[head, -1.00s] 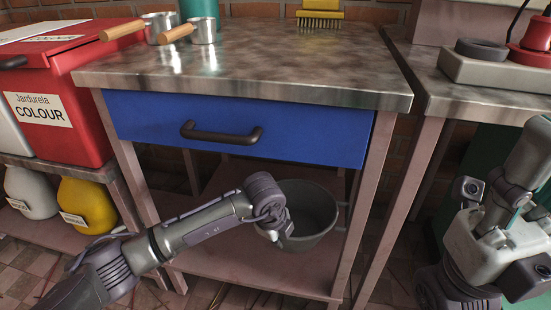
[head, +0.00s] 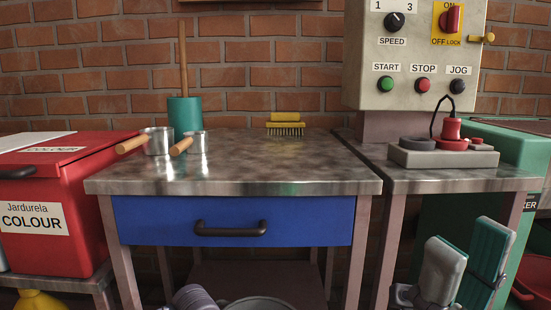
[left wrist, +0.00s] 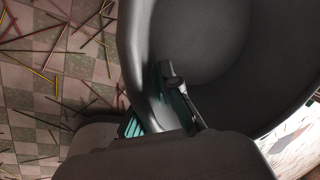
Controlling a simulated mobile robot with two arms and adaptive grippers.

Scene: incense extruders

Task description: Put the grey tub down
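The grey tub (left wrist: 225,50) fills much of the left wrist view. In the head view only its far rim (head: 262,304) shows at the bottom edge, below the blue drawer. My left gripper (left wrist: 160,105) is closed over the tub's wall, with one finger inside and one outside. In the head view only a dark part of my left arm shows beside the rim, and the fingers are out of frame. The tub's underside is hidden, so I cannot tell whether it rests on anything. My right gripper (head: 466,262) is open and empty at the lower right, fingers pointing up.
The metal-topped table (head: 290,165) has a clear middle and front. Two wooden-handled pans (head: 160,142), a teal pot (head: 186,115) and a yellow brush (head: 285,125) stand towards its back. A red bin (head: 60,215) is left, a control box (head: 420,55) right. Sticks litter the floor (left wrist: 60,85).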

